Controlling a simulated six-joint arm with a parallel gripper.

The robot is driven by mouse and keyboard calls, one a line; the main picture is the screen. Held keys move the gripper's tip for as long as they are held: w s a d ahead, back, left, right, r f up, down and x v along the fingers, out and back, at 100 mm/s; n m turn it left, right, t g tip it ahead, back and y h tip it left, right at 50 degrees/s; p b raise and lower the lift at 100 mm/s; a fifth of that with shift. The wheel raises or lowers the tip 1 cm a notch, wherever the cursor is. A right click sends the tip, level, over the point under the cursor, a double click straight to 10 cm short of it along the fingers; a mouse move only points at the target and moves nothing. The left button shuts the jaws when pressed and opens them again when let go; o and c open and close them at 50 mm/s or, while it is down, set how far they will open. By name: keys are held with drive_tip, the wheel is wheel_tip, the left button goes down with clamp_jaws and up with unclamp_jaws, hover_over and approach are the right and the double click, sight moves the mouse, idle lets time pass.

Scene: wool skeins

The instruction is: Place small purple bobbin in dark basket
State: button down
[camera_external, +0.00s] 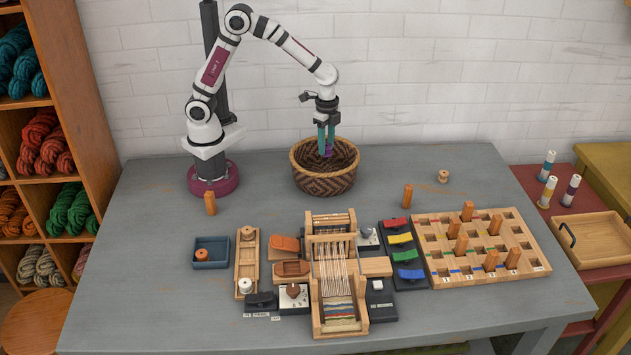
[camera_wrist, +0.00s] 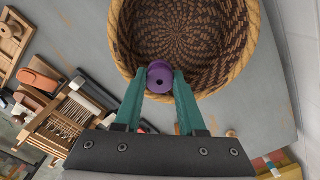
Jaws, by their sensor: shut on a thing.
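The small purple bobbin (camera_wrist: 159,74) is held between the teal fingertips of my gripper (camera_wrist: 158,88) in the wrist view. In the external view my gripper (camera_external: 326,148) points down into the dark woven basket (camera_external: 325,184), and a bit of the purple bobbin (camera_external: 327,152) shows at its fingertips. The basket also fills the upper middle of the wrist view (camera_wrist: 228,72), with its patterned inside showing empty around the bobbin. I cannot tell whether the bobbin touches the basket's floor.
A small loom (camera_external: 335,270) stands in front of the basket. A wooden peg board (camera_external: 480,247) lies at the right, and a blue tray (camera_external: 211,252) at the left. The table behind the peg board is mostly clear.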

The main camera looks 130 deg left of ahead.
sight(326, 176)
wheel_tip(326, 176, down, 12)
drive_tip(key=shift+f, duration=0.1)
drive_tip(key=c, duration=0.5)
unclamp_jaws()
drive_tip(key=shift+f, duration=0.1)
